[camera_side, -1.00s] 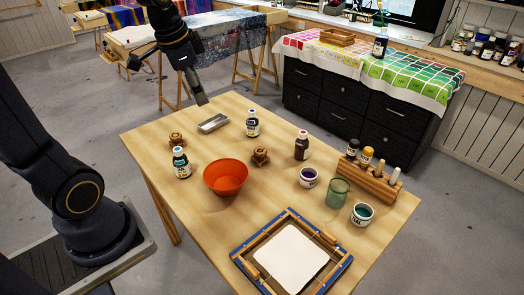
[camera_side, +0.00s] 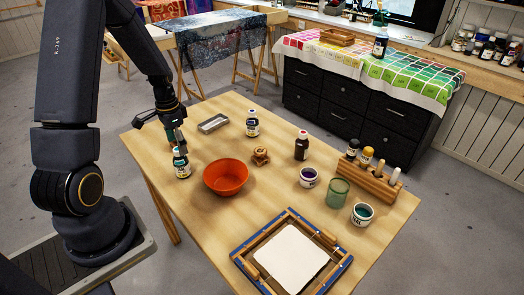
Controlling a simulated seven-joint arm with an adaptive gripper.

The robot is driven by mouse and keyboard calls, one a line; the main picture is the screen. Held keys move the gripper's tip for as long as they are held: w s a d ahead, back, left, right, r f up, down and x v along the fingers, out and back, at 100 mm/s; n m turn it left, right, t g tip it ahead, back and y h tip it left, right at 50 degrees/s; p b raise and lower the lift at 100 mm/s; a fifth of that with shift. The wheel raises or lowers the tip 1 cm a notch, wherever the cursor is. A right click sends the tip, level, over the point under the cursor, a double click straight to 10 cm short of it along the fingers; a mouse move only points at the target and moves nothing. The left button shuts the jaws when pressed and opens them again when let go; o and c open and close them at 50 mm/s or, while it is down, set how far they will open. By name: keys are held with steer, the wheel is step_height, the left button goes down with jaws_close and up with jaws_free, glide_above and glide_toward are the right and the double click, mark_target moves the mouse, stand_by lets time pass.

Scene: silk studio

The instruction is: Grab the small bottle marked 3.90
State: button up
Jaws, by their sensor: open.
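My gripper (camera_side: 163,135) is open and empty over the left part of the table. One finger spreads to the left and the other reaches down just above the teal-labelled small bottle (camera_side: 182,166). I cannot tell whether that finger touches its cap. This bottle stands upright left of the orange bowl. A dark blue small bottle (camera_side: 252,126) with a white label stands upright near the far edge. A dark brown bottle (camera_side: 301,149) with a reddish cap stands upright right of the middle. The label prints are too small to read, so I cannot tell which is marked 3.90.
The orange bowl (camera_side: 226,177) stands close right of the teal bottle. A metal tray (camera_side: 213,123) and a wooden knob-like piece (camera_side: 261,156) lie nearby. Jars, a wooden rack (camera_side: 369,182) and a blue-edged frame (camera_side: 247,267) fill the right and front.

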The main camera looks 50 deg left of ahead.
mark_target(180, 158)
steer(key=shift+s+f, duration=0.15)
steer(key=shift+f, duration=2.95)
steer(key=c, duration=1.3)
steer(key=shift+r, duration=0.1)
